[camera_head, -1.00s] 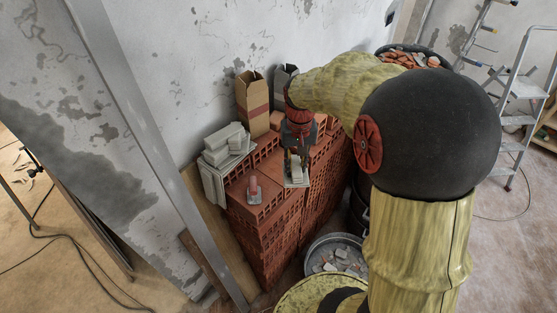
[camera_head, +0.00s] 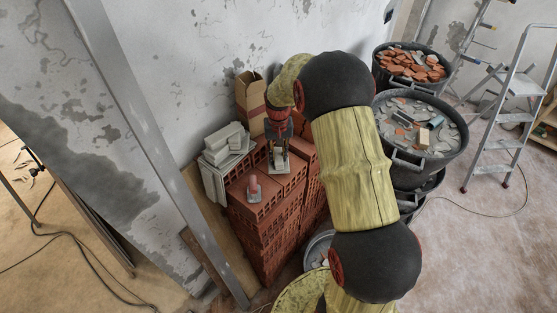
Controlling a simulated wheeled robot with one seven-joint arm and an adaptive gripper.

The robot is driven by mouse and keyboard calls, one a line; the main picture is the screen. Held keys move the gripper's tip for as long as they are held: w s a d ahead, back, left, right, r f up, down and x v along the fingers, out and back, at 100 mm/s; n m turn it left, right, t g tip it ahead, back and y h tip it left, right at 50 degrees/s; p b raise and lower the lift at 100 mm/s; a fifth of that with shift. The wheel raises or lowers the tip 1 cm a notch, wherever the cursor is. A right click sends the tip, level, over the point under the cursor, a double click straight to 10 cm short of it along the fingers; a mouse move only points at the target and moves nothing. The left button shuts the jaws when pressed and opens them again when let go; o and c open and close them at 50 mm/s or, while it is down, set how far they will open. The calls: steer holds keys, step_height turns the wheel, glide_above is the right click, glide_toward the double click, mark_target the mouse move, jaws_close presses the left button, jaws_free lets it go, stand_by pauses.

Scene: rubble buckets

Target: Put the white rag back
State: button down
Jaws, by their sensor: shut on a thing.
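My gripper (camera_head: 279,151) points down over the top of the red hollow-brick stack (camera_head: 262,222), beside the wall. It is shut on a small pale thing (camera_head: 279,162), which looks like the white rag, though it is too small to be sure. The pale thing is at brick-top height; I cannot tell whether it touches the bricks. The fingers hide part of it.
Grey blocks (camera_head: 226,146) are stacked left of my gripper, and a pink-handled tool (camera_head: 254,188) stands in front. A cardboard box (camera_head: 250,100) is behind. Rubble buckets (camera_head: 412,65) (camera_head: 440,152) stand right, near a stepladder (camera_head: 507,115).

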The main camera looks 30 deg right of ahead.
steer(key=shift+f, duration=1.35)
steer(key=shift+f, duration=0.1)
steer(key=c, duration=1.6)
jaws_free()
steer(key=shift+o, duration=0.2)
